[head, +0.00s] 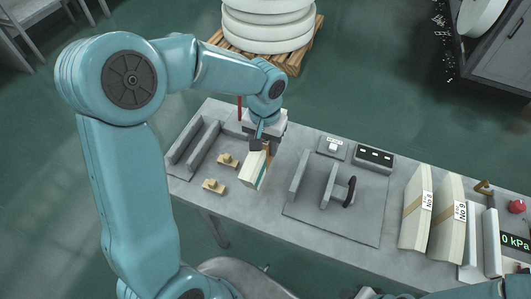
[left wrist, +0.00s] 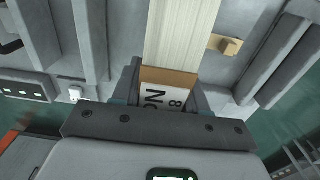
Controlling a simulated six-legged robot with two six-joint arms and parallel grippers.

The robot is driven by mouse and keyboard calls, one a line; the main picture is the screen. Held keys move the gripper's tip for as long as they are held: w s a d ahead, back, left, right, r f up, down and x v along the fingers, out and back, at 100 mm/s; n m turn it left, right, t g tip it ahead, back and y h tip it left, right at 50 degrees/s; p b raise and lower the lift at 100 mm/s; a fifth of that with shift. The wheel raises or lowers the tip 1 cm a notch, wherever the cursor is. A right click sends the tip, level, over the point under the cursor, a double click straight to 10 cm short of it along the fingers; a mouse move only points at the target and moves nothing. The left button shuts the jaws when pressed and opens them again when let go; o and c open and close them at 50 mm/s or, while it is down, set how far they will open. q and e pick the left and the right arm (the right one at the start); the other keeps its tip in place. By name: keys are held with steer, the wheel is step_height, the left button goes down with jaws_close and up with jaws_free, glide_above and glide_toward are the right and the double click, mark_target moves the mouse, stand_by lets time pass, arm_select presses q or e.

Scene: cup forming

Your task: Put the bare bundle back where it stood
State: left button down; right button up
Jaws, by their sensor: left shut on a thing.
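My left gripper (head: 260,143) is shut on a pale paper bundle (head: 252,169) and points down at the left part of the table. In the head view the bundle shows a teal stripe along one side. In the left wrist view the bundle (left wrist: 185,30) runs away from the jaws, with a brown band (left wrist: 168,76) and a white label reading "No" and what looks like 8 near them. The gripper hides its upper end; whether its lower end touches the table, I cannot tell. My right gripper is not in view.
Two tan blocks (head: 213,186) lie beside the held bundle, right of a grey channel fixture (head: 193,148). A plate (head: 305,213) with upright walls and a black handle (head: 349,191) is mid-table. Two labelled bundles (head: 415,215) (head: 446,222) stand at right, near a pressure display (head: 515,242).

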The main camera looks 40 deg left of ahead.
arm_select(q)
step_height(320, 180, down, 4)
steer(key=shift+f, duration=0.2)
steer(key=shift+r, duration=0.1)
steer(key=c, duration=0.6)
jaws_free()
steer(key=shift+f, duration=0.2)
